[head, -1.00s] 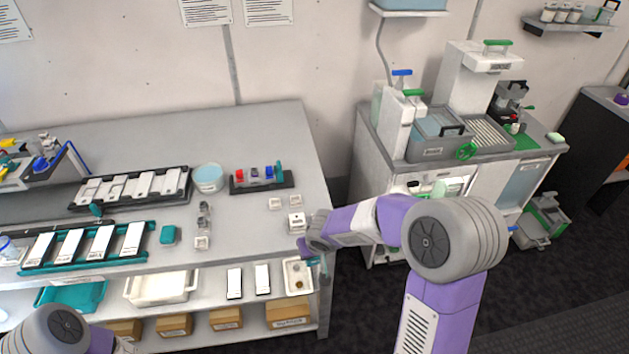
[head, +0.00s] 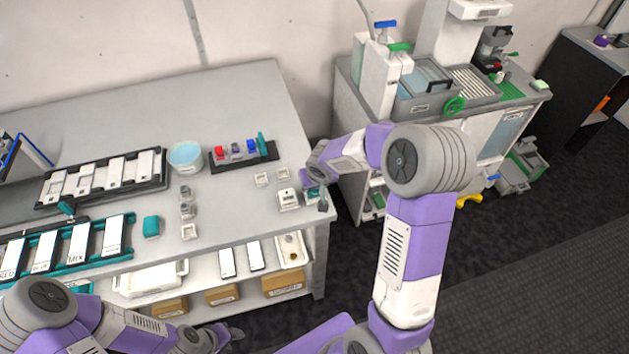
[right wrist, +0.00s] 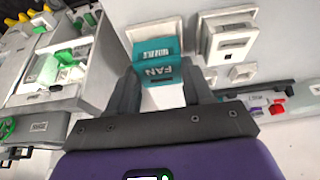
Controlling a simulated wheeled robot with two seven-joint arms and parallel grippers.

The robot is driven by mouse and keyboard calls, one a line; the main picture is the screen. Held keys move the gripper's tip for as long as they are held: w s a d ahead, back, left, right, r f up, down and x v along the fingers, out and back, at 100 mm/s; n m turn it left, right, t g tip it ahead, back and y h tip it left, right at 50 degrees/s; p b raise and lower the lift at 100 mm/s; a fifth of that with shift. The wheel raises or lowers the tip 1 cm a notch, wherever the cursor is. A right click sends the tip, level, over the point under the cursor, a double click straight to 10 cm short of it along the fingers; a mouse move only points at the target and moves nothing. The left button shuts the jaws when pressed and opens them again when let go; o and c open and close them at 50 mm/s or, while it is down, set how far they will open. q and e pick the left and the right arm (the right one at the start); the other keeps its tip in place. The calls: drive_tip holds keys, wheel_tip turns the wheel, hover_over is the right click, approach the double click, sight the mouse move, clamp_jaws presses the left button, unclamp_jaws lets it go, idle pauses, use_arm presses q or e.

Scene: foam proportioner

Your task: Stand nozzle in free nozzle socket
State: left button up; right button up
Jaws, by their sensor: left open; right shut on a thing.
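My right gripper (right wrist: 160,92) is shut on a teal block-like nozzle (right wrist: 157,62), whose label reads "FAN NOZZLE" upside down in the right wrist view. In the head view my right gripper (head: 314,184) is at the table's right edge, beside a white square block with a dark opening (head: 288,199); the held nozzle is hardly distinguishable there. Small white square sockets (head: 262,179) stand near it. Another white socket (head: 189,231) is farther left, in line with grey pieces (head: 187,210). My left gripper (head: 225,334) is open and empty, low in front of the table.
A dark rack (head: 243,155) with red and blue pieces and a light-blue round tub (head: 185,155) stand behind the sockets. Trays of white plates fill the table's left. The lower shelf (head: 210,269) holds bins and boxes. A grey machine bench (head: 480,125) stands beyond a floor gap.

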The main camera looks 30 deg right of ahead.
idle(0.4)
drive_tip(key=shift+b, duration=0.3)
drive_tip(key=shift+f, duration=0.15)
drive_tip(key=shift+f+b, duration=0.7)
drive_tip(key=shift+b, duration=0.3)
